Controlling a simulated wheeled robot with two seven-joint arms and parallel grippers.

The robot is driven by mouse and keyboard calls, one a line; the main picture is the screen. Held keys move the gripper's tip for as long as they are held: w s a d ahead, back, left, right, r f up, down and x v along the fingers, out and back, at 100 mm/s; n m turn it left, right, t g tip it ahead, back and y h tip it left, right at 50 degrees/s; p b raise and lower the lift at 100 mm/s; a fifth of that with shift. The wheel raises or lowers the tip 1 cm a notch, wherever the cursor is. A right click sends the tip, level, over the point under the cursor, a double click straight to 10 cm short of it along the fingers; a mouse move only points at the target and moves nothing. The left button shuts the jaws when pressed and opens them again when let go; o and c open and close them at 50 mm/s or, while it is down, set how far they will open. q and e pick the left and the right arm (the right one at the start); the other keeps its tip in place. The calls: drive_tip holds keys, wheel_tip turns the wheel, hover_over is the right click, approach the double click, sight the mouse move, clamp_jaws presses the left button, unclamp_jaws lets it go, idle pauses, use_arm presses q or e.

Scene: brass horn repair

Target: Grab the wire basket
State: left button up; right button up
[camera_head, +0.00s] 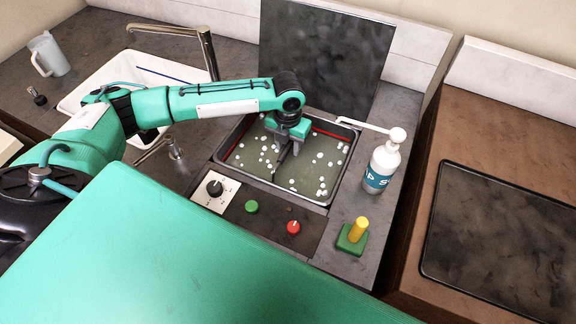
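I cannot make out a wire basket in this view. A rectangular tank (312,196) is set in the counter and holds murky greenish liquid with white foam flecks. A red strip shows along its inner walls. My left gripper (281,158) points down over the tank, near its far middle, with its tips at or close to the liquid. Whether its fingers are apart or hold something is unclear. The gripper and wrist hide part of the tank behind them. My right gripper is not in view.
A dark raised panel (325,55) stands behind the tank. A white pump bottle (382,167) stands to its right, its long spout reaching toward the tank. In front are a dial (215,188), green button (251,207), red knob (293,227) and yellow-green piece (353,236). A sink (135,68) with faucet (205,48) is left.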

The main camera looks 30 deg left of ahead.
use_arm(q)
drive_tip(key=shift+f, duration=0.7)
clamp_jaws()
drive_tip(key=shift+r, duration=0.1)
idle(0.8)
